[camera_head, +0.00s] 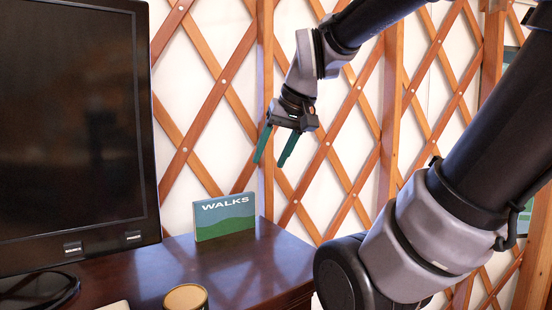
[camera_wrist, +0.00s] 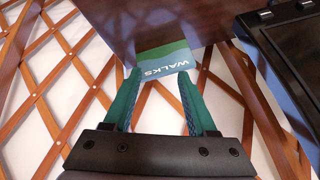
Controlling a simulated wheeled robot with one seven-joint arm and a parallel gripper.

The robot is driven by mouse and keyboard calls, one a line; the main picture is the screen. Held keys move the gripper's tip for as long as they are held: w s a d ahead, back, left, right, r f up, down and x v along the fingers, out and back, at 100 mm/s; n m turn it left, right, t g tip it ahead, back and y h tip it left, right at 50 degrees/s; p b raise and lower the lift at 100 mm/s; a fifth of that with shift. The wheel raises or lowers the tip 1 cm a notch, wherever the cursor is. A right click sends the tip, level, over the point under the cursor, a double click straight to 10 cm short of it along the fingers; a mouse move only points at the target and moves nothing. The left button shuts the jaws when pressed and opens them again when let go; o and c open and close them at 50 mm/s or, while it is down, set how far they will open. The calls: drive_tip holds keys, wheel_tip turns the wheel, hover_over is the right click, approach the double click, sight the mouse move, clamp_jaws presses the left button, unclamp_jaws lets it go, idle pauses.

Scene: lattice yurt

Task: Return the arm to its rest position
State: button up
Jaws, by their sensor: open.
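My gripper (camera_head: 273,148) hangs in the air in the head view, its two green fingers spread apart and pointing down. It is open and empty. It is above and a little right of a green book (camera_head: 225,217) marked "WALKS", which stands upright on the dark cabinet top (camera_head: 150,262). A clear gap lies between the fingertips and the book. In the wrist view, the open gripper (camera_wrist: 160,80) has its fingers on either side of the book (camera_wrist: 163,60) in the picture, with the book beyond the tips. My arm reaches in from the upper right.
A black monitor (camera_head: 75,130) stands on the left of the cabinet top. A round tan-lidded container (camera_head: 186,297) is at the front edge of the head view. A wooden lattice wall (camera_head: 215,90) rises behind the cabinet. Some bare cabinet top lies right of the book.

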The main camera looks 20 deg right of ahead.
drive_tip(key=shift+s+d+f+m+t, duration=0.1)
drive_tip(key=shift+s+f+m+t, duration=0.1)
drive_tip(key=shift+s+m, duration=0.35)
drive_tip(key=shift+s+f+m+t, duration=0.1)
drive_tip(key=shift+s+m+t, duration=0.1)
drive_tip(key=shift+s+m, duration=0.3)
